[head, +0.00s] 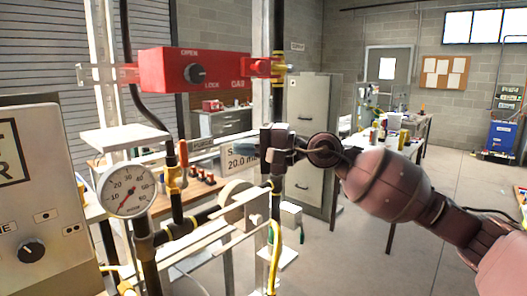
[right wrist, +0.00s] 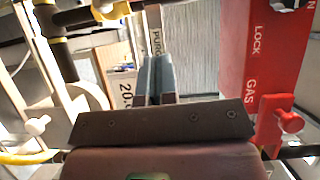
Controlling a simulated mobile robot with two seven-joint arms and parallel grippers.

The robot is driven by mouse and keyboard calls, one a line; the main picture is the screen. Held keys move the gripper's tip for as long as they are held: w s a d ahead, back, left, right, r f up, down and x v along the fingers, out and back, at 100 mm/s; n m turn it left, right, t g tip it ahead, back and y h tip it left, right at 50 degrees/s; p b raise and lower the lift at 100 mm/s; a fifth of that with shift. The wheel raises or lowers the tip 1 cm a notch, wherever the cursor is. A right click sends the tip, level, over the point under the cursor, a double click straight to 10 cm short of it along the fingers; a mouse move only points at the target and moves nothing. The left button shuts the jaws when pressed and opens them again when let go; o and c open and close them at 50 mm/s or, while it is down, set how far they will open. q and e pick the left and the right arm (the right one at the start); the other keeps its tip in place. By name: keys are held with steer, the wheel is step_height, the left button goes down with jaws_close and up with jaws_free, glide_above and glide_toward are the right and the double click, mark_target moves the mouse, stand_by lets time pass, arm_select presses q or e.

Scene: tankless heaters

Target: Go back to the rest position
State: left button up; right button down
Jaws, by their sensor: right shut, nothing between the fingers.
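My right arm comes in from the right in the head view. Its gripper (head: 243,147) is in front of the pipe rig, below the red gas box (head: 195,70) and beside the vertical pipe at the right. In the right wrist view the two grey fingers (right wrist: 155,72) are together with nothing between them. The red gas box (right wrist: 262,50), lettered LOCK and GAS, is close on the right in that view. I cannot tell whether the gripper touches the rig. My left gripper is not in view.
A pressure gauge (head: 127,190) and a grey panel with a knob (head: 35,200) stand at the left. A yellow hose (head: 275,255) hangs below the gripper. A grey cabinet (head: 313,140) and a cluttered table (head: 410,150) are behind. The floor (head: 440,200) at the right is mostly open.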

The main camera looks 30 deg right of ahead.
steer(key=shift+v, duration=2.1)
